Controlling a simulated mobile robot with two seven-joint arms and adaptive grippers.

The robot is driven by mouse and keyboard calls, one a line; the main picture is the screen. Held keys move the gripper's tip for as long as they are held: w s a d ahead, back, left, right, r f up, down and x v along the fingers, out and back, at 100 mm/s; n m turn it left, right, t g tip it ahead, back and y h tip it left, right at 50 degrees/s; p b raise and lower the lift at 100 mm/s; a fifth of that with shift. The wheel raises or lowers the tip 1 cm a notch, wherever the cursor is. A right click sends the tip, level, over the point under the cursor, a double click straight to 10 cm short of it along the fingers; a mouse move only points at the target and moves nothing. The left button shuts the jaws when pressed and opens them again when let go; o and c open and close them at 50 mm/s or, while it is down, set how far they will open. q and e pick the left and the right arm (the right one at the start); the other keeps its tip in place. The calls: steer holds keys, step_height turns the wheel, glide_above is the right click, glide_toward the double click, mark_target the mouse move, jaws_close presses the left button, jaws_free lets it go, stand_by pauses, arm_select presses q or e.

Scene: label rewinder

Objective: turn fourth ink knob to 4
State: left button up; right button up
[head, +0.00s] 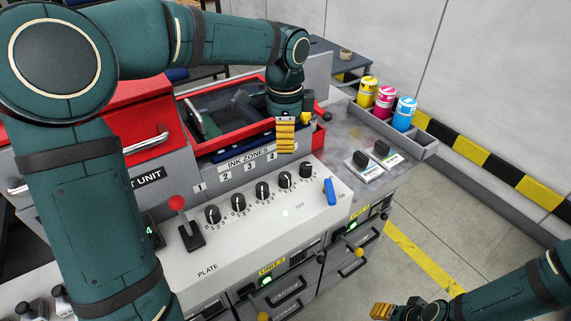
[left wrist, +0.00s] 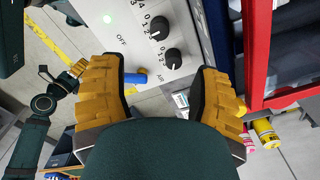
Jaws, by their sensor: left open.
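A row of several black ink knobs runs across the sloped white panel (head: 225,245). The fourth knob (head: 285,180) is second from the right end; it also shows in the left wrist view (left wrist: 158,25). Its pointer setting is too small to read. The fifth knob (head: 306,170) sits beside it and lies just ahead of my left fingers in the left wrist view (left wrist: 173,57). My left gripper (head: 285,135) is open and empty, above and behind the row's right end, with fingers spread in the wrist view (left wrist: 160,90). My right gripper (head: 384,311) is low at the right, away from the panel; its opening is unclear.
A blue switch handle (head: 330,192) stands right of the knobs, near my left finger in the wrist view. A red-knobbed lever (head: 178,204) stands left. A red-framed ink trough (head: 240,143) lies behind the row. Ink cans (head: 385,98) stand in a tray farther right.

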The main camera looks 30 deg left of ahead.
mark_target(285, 175)
arm_select(q)
step_height(285, 175, down, 14)
steer(key=shift+r+b, duration=0.15)
steer(key=shift+b, duration=0.6)
steer(key=shift+c, duration=0.2)
jaws_close()
